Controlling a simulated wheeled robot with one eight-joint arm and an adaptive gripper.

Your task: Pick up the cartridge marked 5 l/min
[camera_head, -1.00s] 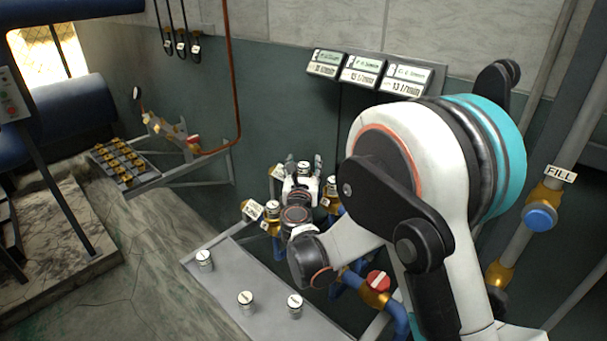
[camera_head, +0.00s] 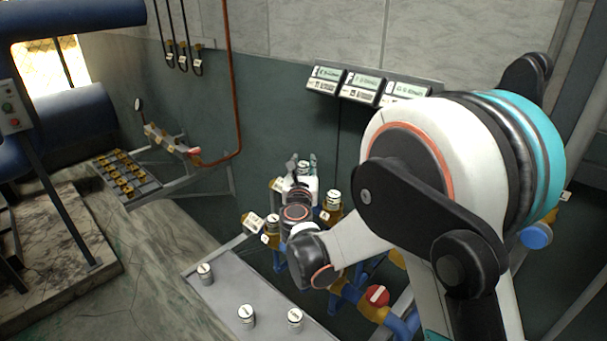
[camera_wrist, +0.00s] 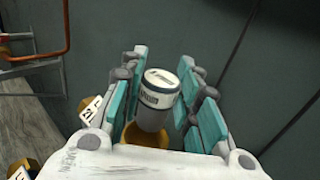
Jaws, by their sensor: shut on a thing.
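My gripper (camera_head: 301,172) is beyond the grey table, among the brass-and-blue pipe fittings. Its teal finger pads (camera_wrist: 165,95) are shut on a white and grey cartridge (camera_wrist: 158,98), which stands roughly upright. The cartridge's top also shows in the head view (camera_head: 303,167). Its label is too small and blurred to read. A brass socket (camera_wrist: 147,134) shows just below the cartridge; I cannot tell whether they touch. Similar cartridges sit in neighbouring brass fittings, at right (camera_head: 333,203) and left (camera_head: 272,224).
Three white cartridges stand on the grey table (camera_head: 225,300). A red-capped valve (camera_head: 377,295) is right of it, below my arm. Display boxes (camera_head: 362,87) hang on the wall behind. A tray of brass parts (camera_head: 125,178) is at left.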

